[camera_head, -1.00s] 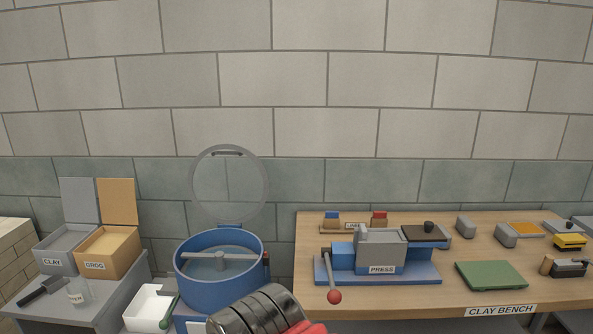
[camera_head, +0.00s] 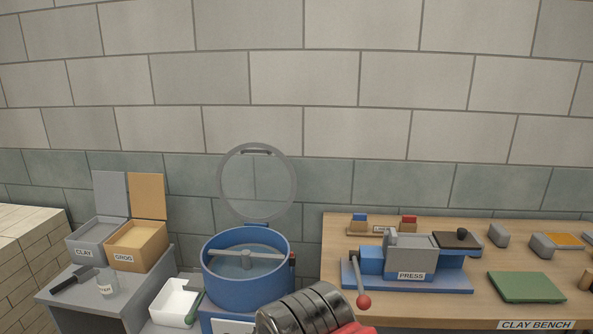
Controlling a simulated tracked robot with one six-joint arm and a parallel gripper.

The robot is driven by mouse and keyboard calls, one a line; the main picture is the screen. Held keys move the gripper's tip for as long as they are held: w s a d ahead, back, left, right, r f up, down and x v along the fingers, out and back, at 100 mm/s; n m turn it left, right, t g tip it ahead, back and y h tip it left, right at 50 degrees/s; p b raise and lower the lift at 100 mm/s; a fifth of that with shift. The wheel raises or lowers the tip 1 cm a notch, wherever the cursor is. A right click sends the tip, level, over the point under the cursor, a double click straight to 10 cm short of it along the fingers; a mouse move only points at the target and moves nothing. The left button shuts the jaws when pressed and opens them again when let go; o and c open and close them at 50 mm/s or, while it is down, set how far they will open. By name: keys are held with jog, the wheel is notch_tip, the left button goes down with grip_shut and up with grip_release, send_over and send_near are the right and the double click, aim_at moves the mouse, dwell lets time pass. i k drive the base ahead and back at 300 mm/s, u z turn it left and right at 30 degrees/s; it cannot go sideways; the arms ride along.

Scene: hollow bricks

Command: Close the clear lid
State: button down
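The clear lid (camera_head: 258,212) is a round transparent disc with a grey rim and a dark handle near its top. It stands open and upright behind the blue round mixer tub (camera_head: 246,291). The tub is open at the top, with a grey crossbar and hub inside. Part of my arm, dark and ribbed with a red piece, shows at the bottom centre, in front of the tub's lower right. My gripper's fingertips are not in view.
Left of the tub are a white bin (camera_head: 176,303) and a grey stand (camera_head: 90,300) with the CLAY box (camera_head: 92,241) and GROG box (camera_head: 137,246). The wooden clay bench (camera_head: 430,307) with the press (camera_head: 408,264) stands at right. The wall behind is bare.

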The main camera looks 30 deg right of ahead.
aim_at(269, 149)
jog(key=i, duration=0.95)
jog(key=z, duration=0.05)
